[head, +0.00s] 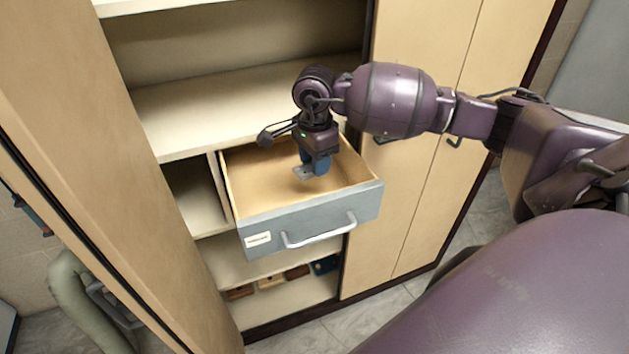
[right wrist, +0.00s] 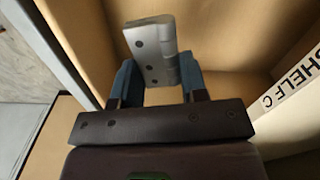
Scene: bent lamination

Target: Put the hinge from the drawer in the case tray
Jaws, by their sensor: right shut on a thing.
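The hinge (right wrist: 153,50) is a grey metal piece with screw holes, and in the right wrist view it sits between the two blue fingers. The gripper points down over the open drawer (head: 309,223), which has a grey front and a bare wooden inside. I cannot tell whether the hinge touches the drawer floor. The case tray is not seen in either view. My left gripper is not in view.
The drawer stands out from a wooden cabinet with empty upper shelves (head: 230,95). A bar handle (head: 318,232) is on the drawer front. Closed cabinet doors (head: 425,160) stand to the right, and a tall panel (head: 110,170) to the left. Small boxes (head: 270,282) lie on a lower shelf.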

